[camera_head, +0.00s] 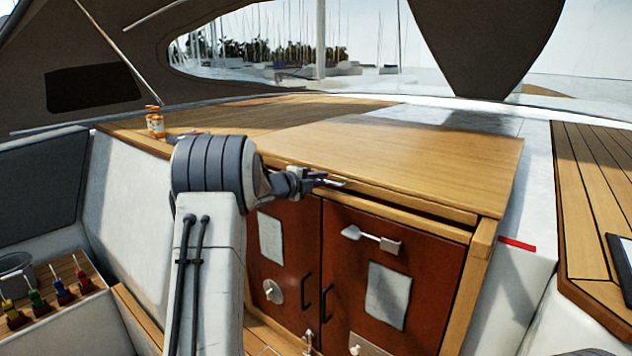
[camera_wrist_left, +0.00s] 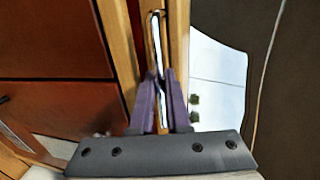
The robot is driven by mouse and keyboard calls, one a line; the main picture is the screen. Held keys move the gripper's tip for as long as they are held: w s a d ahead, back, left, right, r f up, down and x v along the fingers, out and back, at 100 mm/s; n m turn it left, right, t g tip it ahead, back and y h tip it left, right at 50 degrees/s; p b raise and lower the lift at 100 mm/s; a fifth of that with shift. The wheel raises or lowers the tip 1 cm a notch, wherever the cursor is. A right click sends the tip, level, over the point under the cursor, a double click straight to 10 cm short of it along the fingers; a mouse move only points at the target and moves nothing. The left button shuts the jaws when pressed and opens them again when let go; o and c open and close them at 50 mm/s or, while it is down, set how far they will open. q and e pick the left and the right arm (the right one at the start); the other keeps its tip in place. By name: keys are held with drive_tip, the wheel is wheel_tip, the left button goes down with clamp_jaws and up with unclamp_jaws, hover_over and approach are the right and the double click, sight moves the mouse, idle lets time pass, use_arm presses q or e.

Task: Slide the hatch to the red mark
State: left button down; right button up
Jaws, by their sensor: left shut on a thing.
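The hatch (camera_head: 420,160) is a flat light-wood panel lying over the cabin opening above two red-brown doors. A slim metal handle sits on its front edge; it shows in the wrist view (camera_wrist_left: 155,38). My left gripper (camera_head: 322,181) is at that front edge, and in the wrist view its purple fingers (camera_wrist_left: 162,90) are shut around the handle. The red mark (camera_head: 517,243) is a short strip on the white surface right of the hatch's near right corner. The hatch edge is apart from it. My right gripper is not in view.
The red-brown doors (camera_head: 395,265) with a latch and black pulls stand below the hatch. An orange-and-white bottle (camera_head: 155,122) stands at the back left. Several coloured-handled tools (camera_head: 40,300) are in a wooden rack at left. A dark tablet-like object (camera_head: 622,262) lies at right.

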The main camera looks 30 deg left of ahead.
use_arm(q)
drive_tip(key=c, duration=0.9)
unclamp_jaws()
drive_tip(key=shift+f, duration=0.1)
drive_tip(key=f+b+v, duration=0.1)
drive_tip(key=b+v, duration=0.4)
drive_tip(key=v, duration=0.9)
drive_tip(key=w+d+f+n+y+b, duration=0.25)
drive_tip(key=d+f+n+b, duration=0.25)
drive_tip(key=d+f+b, duration=0.45)
drive_tip(key=s+d+f+n+g+b, duration=0.2)
drive_tip(key=d+f, duration=0.4)
drive_tip(key=f, duration=0.1)
drive_tip(key=s+d+f+n+g+b, duration=0.2)
drive_tip(key=d+f+b, duration=0.1)
drive_tip(key=d+f, duration=0.4)
drive_tip(key=shift+s+d+n+g, duration=0.25)
drive_tip(key=shift+s+n+g, duration=0.05)
drive_tip(key=shift+n, duration=0.1)
